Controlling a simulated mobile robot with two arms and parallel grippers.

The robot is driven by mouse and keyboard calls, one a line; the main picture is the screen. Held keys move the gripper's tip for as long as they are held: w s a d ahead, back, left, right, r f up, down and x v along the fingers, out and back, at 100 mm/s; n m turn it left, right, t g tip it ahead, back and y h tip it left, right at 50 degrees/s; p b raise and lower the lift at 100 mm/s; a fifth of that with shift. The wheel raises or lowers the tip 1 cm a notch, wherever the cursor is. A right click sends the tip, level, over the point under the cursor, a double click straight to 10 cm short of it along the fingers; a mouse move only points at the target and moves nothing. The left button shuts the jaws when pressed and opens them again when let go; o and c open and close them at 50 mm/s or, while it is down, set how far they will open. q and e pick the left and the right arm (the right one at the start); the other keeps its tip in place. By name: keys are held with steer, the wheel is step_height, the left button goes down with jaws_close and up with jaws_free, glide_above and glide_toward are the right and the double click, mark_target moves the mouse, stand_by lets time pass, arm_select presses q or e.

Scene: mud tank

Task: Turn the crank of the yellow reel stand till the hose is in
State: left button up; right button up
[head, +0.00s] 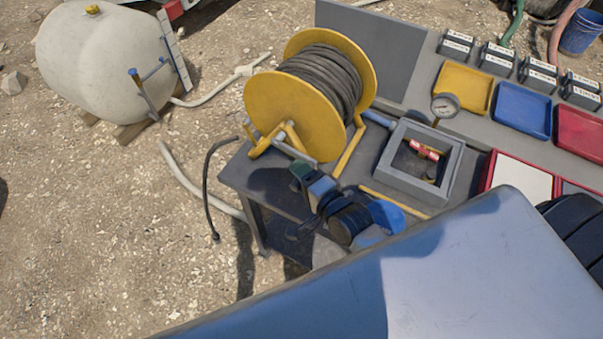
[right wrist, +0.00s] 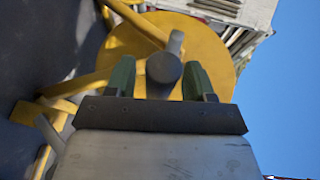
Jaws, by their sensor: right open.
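The yellow reel stand (head: 268,105) stands on the left end of the grey bench, with dark hose (head: 322,75) wound on its drum. A dark hose end (head: 207,185) hangs over the bench's left edge towards the ground. The crank has a grey handle (head: 294,150) on the reel's near side; its round end (right wrist: 164,67) also shows in the right wrist view. My right gripper (head: 299,171) is open, its green fingers (right wrist: 160,80) on either side of the handle's end. I cannot tell whether they touch it. My left gripper is not in view.
A grey open box (head: 449,186) with small parts sits right of the reel. Yellow (head: 464,88), blue (head: 523,110) and red (head: 580,131) trays lie behind it. A pale tank (head: 95,60) and pale hoses lie on the gravel at left.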

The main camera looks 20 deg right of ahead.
jaws_close()
steer(key=shift+f+b, duration=0.25)
steer(key=shift+b, duration=0.2)
arm_select(q)
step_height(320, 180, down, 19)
steer(key=b, duration=1.7)
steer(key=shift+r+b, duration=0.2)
steer(key=shift+b, duration=0.15)
arm_select(e)
steer(key=shift+w+a+f+m+t+y, duration=0.15)
steer(key=shift+w+a+f+m+t, duration=0.15)
steer(key=shift+f+m+t, duration=0.5)
steer(key=shift+w+a+f+m+t+y, duration=0.2)
steer(key=shift+w+f+m+t, duration=0.15)
steer(key=shift+f+t, duration=0.8)
steer(key=shift+w+a+f+m+t+y, duration=0.25)
steer(key=shift+f+m+t, duration=0.35)
steer(key=shift+t, duration=0.75)
